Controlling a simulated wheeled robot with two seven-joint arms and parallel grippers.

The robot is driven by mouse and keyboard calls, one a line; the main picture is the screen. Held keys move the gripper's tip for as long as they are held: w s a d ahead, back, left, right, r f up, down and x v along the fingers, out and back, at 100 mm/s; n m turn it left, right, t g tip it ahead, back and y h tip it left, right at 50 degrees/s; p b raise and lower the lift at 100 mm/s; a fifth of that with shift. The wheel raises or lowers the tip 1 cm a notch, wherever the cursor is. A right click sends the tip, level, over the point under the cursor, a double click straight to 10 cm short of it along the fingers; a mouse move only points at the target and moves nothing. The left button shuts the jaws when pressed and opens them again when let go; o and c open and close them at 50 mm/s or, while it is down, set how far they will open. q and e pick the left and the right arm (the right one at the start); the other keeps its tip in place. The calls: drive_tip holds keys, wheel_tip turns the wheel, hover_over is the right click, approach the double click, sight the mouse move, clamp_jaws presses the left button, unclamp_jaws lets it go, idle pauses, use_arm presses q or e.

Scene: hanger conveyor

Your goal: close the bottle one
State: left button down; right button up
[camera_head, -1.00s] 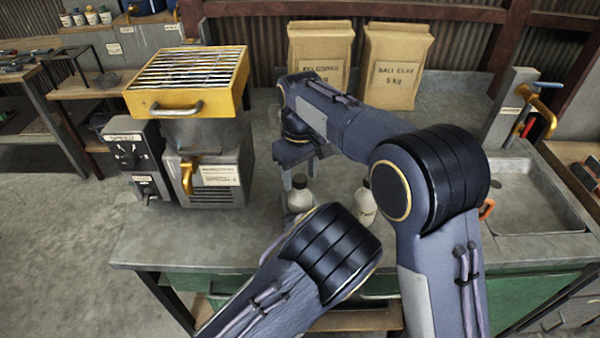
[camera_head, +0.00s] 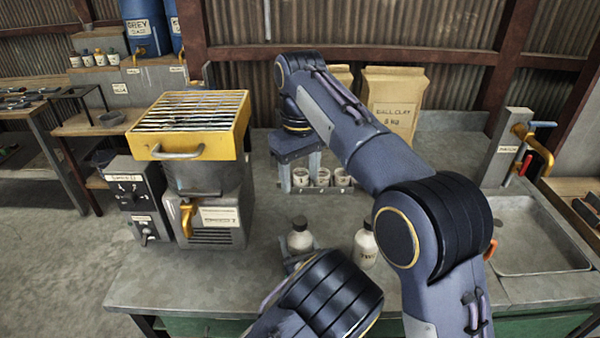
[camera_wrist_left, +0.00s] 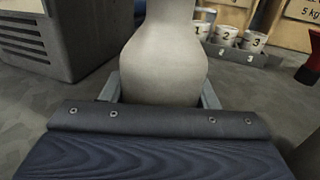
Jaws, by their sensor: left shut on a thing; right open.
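The bottle in my left gripper (camera_head: 297,262) is pale and stands upright on the counter (camera_head: 215,280). In the head view this bottle (camera_head: 299,240) has a dark top; I cannot tell whether it is a fitted cap. In the left wrist view its pale body (camera_wrist_left: 163,62) fills the middle between the jaws, with its top out of frame. A second pale bottle with a dark top (camera_head: 366,246) stands to its right, partly behind my arm.
A machine with a yellow grated top (camera_head: 190,125) is at left. Clay bags (camera_head: 392,100) stand at the back, a sink (camera_head: 535,235) at right. Bare counter lies between machine and bottle.

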sight(294, 225)
use_arm(q)
drive_tip(key=shift+c, duration=2.3)
unclamp_jaws()
wheel_tip(294, 225, up, 3)
drive_tip(key=shift+f, duration=0.1)
drive_tip(key=s+r, duration=0.2)
drive_tip(key=r, duration=0.1)
drive_tip(key=s+r, duration=0.3)
drive_tip(key=shift+s+r+b, duration=0.15)
drive_tip(key=shift+r+b, duration=0.15)
drive_tip(key=shift+b, duration=0.1)
drive_tip(key=s+r, duration=0.3)
drive_tip(key=s, duration=0.5)
drive_tip(key=shift+s+r+b, duration=0.3)
drive_tip(key=shift+s+b, duration=0.05)
